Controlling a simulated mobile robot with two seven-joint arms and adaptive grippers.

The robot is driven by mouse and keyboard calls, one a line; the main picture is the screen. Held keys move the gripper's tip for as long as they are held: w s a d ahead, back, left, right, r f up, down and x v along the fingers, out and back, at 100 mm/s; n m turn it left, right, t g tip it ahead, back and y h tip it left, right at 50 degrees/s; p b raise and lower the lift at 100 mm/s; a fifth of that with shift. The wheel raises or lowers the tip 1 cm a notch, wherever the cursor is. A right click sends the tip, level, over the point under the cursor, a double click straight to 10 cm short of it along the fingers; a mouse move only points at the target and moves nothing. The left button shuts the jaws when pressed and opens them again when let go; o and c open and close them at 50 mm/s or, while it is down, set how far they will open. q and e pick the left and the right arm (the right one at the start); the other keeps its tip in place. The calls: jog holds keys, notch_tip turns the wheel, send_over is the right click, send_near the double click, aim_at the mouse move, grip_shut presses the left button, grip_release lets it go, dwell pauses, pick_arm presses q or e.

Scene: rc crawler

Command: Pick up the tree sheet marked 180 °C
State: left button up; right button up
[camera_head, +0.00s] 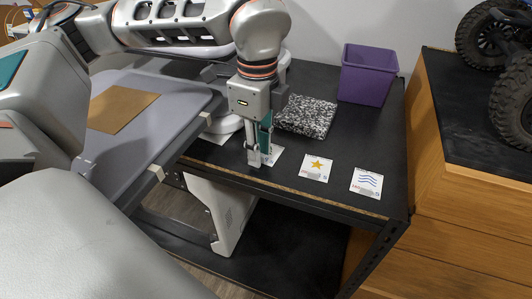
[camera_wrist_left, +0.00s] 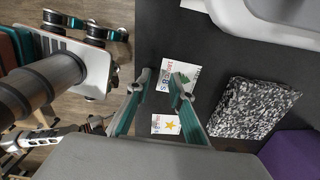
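The tree sheet (camera_wrist_left: 188,69) is a white card with a green tree and red and blue print. It lies on the black table and also shows in the head view (camera_head: 278,154), partly hidden behind my left gripper (camera_head: 262,158). The print is too rotated and small to read with certainty. In the wrist view, my left gripper (camera_wrist_left: 162,79) is open, with one finger beside the card's left edge and the other over the card. It points down, close to the table's front edge, and nothing shows between the fingers. My right gripper is not in view.
A star card (camera_head: 317,168) and a wave card (camera_head: 366,182) lie to the right. A speckled black-and-white block (camera_head: 307,116) and a purple bin (camera_head: 367,75) stand behind. Another white card (camera_head: 216,137) shows partly at left. A brown sheet (camera_head: 120,108) lies on a grey surface.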

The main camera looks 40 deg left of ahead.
pick_arm(q)
jog(key=shift+f, duration=0.4)
jog(key=shift+c, duration=0.5)
grip_shut()
jog(key=shift+r, duration=0.1)
